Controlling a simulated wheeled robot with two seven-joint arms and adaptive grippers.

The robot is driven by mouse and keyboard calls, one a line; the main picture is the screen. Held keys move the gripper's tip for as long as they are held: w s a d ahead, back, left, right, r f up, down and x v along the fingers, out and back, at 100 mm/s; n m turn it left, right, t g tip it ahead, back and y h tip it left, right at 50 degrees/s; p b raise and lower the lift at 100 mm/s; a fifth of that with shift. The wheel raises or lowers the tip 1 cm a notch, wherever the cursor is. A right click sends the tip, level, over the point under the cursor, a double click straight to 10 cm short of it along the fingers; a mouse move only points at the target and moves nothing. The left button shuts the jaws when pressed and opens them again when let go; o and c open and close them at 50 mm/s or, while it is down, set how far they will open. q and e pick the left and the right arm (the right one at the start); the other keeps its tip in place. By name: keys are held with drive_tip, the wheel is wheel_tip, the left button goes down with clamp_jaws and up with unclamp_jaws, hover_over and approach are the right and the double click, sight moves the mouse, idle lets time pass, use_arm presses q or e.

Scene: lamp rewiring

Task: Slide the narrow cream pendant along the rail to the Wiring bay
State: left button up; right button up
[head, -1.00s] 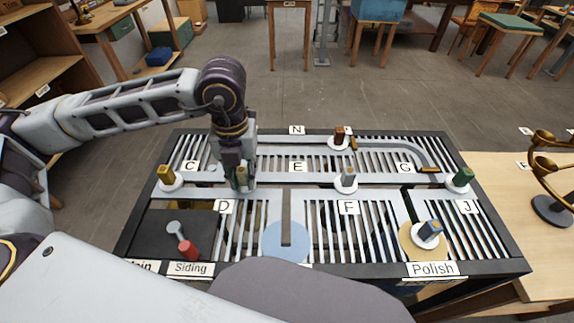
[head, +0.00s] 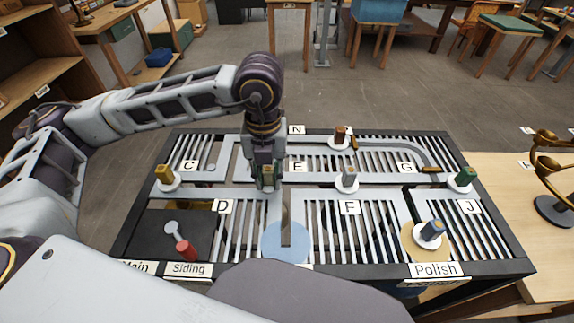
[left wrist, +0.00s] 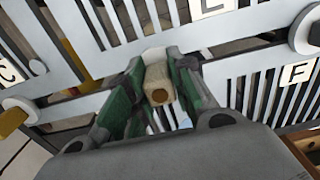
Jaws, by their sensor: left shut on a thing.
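The narrow cream pendant (left wrist: 158,82) is a slim block with a brown round end. In the left wrist view it stands between the green-lined fingers of my left gripper (left wrist: 152,90), which is shut on it. In the head view the gripper (head: 266,180) is on the middle rail (head: 312,179), left of the E label and above the slot to the blue disc (head: 285,255). The pendant is mostly hidden there. No Wiring bay label is readable. My right gripper is not in view.
A grey-topped pendant (head: 348,178) stands on the rail to the right, with a green one (head: 464,178) farther right. A yellow one (head: 165,176) stands at left. A blue one (head: 431,232) is by Polish. A red-ended lever (head: 183,246) lies above Siding.

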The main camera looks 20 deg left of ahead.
use_arm(q)
drive_tip(key=shift+w+d+b, duration=0.15)
drive_tip(key=shift+w+d, duration=0.15)
drive_tip(key=shift+d, duration=0.7)
drive_tip(key=shift+w+d+b, duration=0.15)
drive_tip(key=shift+w+d, duration=0.1)
drive_tip(key=shift+d, duration=0.7)
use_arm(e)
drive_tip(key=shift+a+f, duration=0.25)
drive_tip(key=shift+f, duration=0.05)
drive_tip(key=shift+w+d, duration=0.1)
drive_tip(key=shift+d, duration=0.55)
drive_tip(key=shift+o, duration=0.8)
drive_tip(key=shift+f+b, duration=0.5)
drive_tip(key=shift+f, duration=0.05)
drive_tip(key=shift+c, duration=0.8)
use_arm(q)
drive_tip(key=s+d+b, duration=0.2)
drive_tip(key=s+d, duration=0.2)
drive_tip(key=s, duration=0.9)
drive_tip(key=shift+s, duration=0.3)
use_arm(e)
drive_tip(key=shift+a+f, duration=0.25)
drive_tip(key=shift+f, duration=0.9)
